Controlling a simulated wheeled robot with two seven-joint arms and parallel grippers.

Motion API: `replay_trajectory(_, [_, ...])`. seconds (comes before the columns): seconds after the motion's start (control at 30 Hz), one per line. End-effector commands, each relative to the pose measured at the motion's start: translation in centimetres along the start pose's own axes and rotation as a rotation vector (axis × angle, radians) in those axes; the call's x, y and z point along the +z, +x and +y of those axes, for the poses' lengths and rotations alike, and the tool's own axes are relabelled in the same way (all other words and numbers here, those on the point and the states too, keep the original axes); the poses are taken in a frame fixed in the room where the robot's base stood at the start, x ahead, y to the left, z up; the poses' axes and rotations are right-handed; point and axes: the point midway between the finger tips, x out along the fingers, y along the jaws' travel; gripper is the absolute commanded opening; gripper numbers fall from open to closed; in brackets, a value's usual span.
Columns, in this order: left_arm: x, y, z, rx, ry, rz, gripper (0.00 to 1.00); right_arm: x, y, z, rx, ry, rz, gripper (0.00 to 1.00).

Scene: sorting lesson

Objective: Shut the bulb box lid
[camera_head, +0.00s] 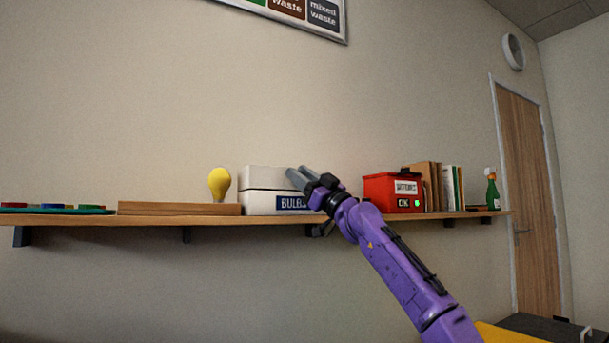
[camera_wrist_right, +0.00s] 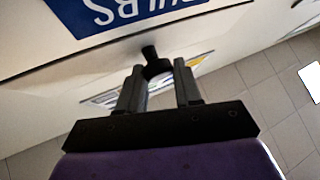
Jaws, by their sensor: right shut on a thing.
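The white bulb box (camera_head: 258,204) stands on the wall shelf, with a blue label lettered BULBS. Its white lid (camera_head: 262,178) lies level over the body, with a thin dark seam between them. In the right wrist view, the label (camera_wrist_right: 120,12) shows upside down and the seam runs slanting below it. My right gripper (camera_head: 298,175) is at the right part of the lid front. The wrist view shows its fingers (camera_wrist_right: 158,88) shut on a black knob (camera_wrist_right: 151,62) on the lid. The right end of the box is hidden by my arm. My left gripper is not in view.
On the shelf (camera_head: 150,220), a yellow bulb (camera_head: 219,183) stands behind a low wooden piece (camera_head: 180,209), left of the box. To the right are a red box (camera_head: 380,194), books (camera_head: 440,187) and a spray bottle (camera_head: 492,192). A green tray (camera_head: 105,212) with coloured pieces lies far left.

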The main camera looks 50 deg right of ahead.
Motion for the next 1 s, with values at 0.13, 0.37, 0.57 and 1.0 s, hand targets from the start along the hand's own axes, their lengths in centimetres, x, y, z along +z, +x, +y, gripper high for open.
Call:
replay_trajectory(0.13, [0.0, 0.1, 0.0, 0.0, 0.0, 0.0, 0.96, 1.1, 0.1, -0.3, -0.006, -0.002, -0.018, 0.0])
replay_trajectory(0.37, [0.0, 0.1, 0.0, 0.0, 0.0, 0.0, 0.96, 1.1, 0.1, -0.3, -0.006, -0.003, -0.018, 0.0])
replay_trajectory(0.57, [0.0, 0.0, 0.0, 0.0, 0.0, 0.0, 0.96, 1.1, 0.1, -0.2, -0.004, -0.004, -0.018, 0.4])
replay_trajectory(1.0, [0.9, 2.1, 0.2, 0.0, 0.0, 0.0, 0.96, 0.1, -5.5, 0.2, 0.005, -0.006, -0.003, 0.4])
